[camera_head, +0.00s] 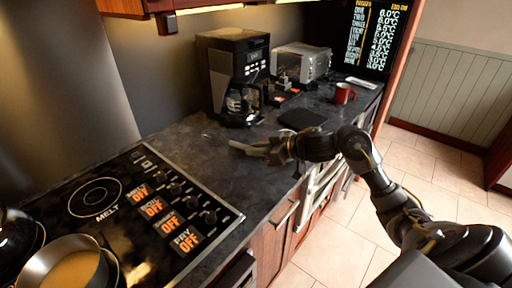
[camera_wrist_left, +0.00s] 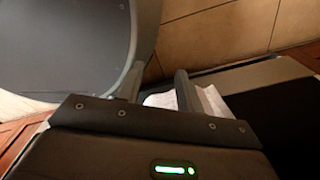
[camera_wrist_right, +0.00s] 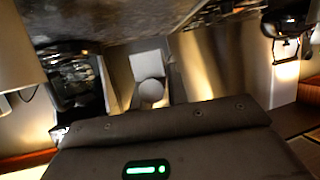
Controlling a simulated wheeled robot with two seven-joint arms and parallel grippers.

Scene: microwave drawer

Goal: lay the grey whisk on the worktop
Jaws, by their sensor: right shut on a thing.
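My right gripper (camera_head: 264,150) reaches over the dark worktop (camera_head: 185,150), between the stove and the coffee maker. It is shut on the grey whisk (camera_wrist_right: 150,92), of which a pale rounded part shows between the fingers in the right wrist view. In the head view only faint thin lines show left of the fingertips, so the wire end is hard to make out. I cannot tell whether the whisk touches the worktop. My left gripper (camera_wrist_left: 158,88) is open, with its fingers apart, in the left wrist view; it is outside the head view.
A stove (camera_head: 130,205) with knobs and a pan (camera_head: 62,262) lies at the left. A coffee maker (camera_head: 232,70), a toaster oven (camera_head: 300,62) and a red mug (camera_head: 345,93) stand further back. A dark flat board (camera_head: 300,118) lies near the front edge. Worktop left of the gripper is clear.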

